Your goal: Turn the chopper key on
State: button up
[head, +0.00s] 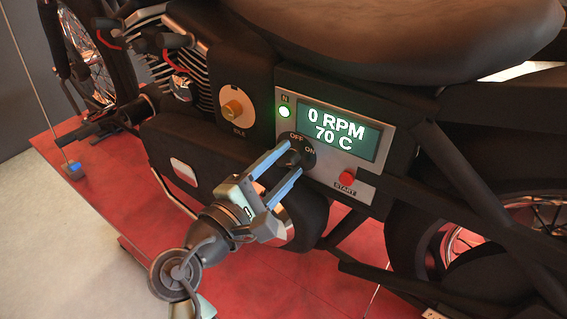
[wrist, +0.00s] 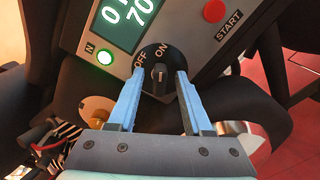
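The chopper key (wrist: 159,73) is a small dark tab on a round black switch with OFF and ON labels, set in the motorcycle's panel. It also shows, small and dark, in the head view (head: 296,156). I cannot tell for sure which label it points to. My gripper (wrist: 160,73) is open, with one blue finger on each side of the key and a visible gap to it on both sides. In the head view my gripper (head: 290,160) reaches the switch from the lower left. Contact with the switch face cannot be made out.
A display (head: 336,127) reads 0 RPM and 70 C. A green N light (head: 284,112) is lit beside it. A red START button (head: 347,176) sits right of the switch. A brass IDLE knob (head: 233,109) is to the left. The motorcycle stands on a red lift (head: 95,215).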

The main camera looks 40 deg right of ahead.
jog(key=b+v, duration=0.3)
jog(key=v, duration=1)
